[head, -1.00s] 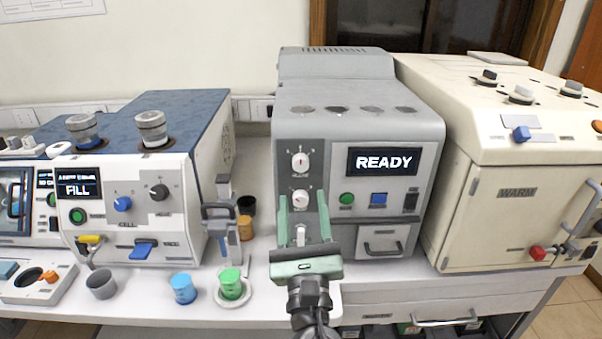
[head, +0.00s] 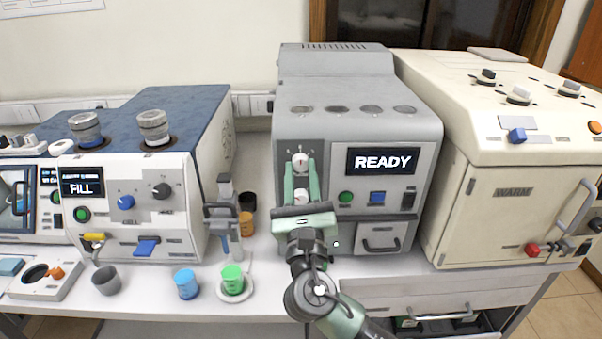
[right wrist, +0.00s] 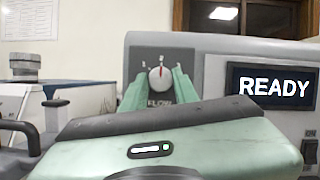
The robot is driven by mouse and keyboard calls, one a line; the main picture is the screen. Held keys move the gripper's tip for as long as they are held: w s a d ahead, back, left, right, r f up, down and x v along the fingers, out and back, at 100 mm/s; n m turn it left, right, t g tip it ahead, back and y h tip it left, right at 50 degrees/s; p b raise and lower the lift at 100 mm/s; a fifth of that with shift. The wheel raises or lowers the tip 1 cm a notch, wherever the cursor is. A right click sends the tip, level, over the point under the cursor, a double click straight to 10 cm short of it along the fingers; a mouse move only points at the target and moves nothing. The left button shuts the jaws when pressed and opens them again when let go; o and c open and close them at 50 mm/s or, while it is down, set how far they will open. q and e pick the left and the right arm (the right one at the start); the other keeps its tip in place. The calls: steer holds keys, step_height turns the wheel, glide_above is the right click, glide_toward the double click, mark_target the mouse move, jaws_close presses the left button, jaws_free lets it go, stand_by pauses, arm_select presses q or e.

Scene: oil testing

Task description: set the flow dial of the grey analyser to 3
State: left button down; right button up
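The grey analyser (head: 420,130) stands at centre in the head view, its screen reading READY. Its upper white dial (head: 300,161) has a red pointer near the top. In the right wrist view this dial (right wrist: 161,77) has FLOW written below it, and its pointer is close to straight up. My right gripper (head: 300,164) is open, its green fingertips either side of the flow dial in both views, with a narrow gap at each side. I cannot tell whether the tips reach around the knob. The dial's scale is too small to read. My left gripper is not in view.
A second white dial (head: 301,196) sits below, between my fingers in the head view. A green button (head: 345,197) and blue button (head: 377,197) are to the right. A grey stand (head: 222,215) and small cups are left. The cream WARM machine (head: 460,200) stands right.

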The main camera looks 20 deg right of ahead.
jaws_close()
steer(key=shift+m, duration=0.4)
steer(key=shift+f+m+h+b, duration=0.1)
steer(key=shift+m+h+b, duration=0.5)
steer(key=shift+m+h, duration=0.25)
steer(key=m, duration=0.2)
steer(key=m+g+h+b, duration=0.1)
steer(key=shift+a+m+h, duration=0.15)
steer(key=shift+m+h, duration=0.1)
steer(key=shift+m, duration=0.1)
steer(key=m+g, duration=0.1)
steer(key=m, duration=0.1)
steer(key=m+h+b, duration=0.1)
steer(key=m, duration=0.1)
steer(key=shift+a+m+g+h, duration=0.1)
steer(key=shift+m+g+h, duration=0.2)
steer(key=shift+g, duration=0.1)
steer(key=shift+r+m+g+h+b, duration=0.2)
steer(key=shift+m+g+h+b, duration=0.25)
steer(key=shift+m, duration=1.35)
